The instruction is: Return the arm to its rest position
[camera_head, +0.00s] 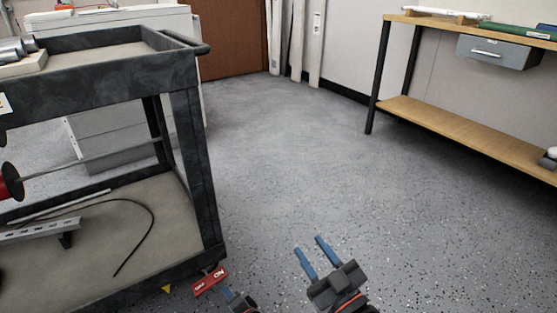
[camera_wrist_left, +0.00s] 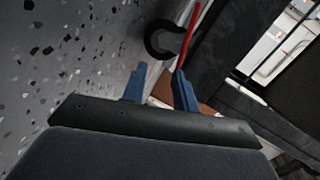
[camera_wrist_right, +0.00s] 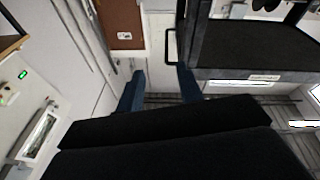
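My left gripper (camera_head: 229,293) is low at the bottom of the head view, in front of the cart's lower right corner. Its two blue fingers stand apart in the left wrist view (camera_wrist_left: 159,75), with nothing visible between them. A red plate marked ON and OFF (camera_head: 210,281) shows just beyond it in the head view.
A dark two-shelf cart (camera_head: 190,150) stands at the left, with a cable (camera_head: 150,215) and a metal rail (camera_head: 40,230) on its lower shelf. A wooden-topped workbench (camera_head: 460,125) stands at the back right. The speckled floor (camera_head: 290,160) between them is clear.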

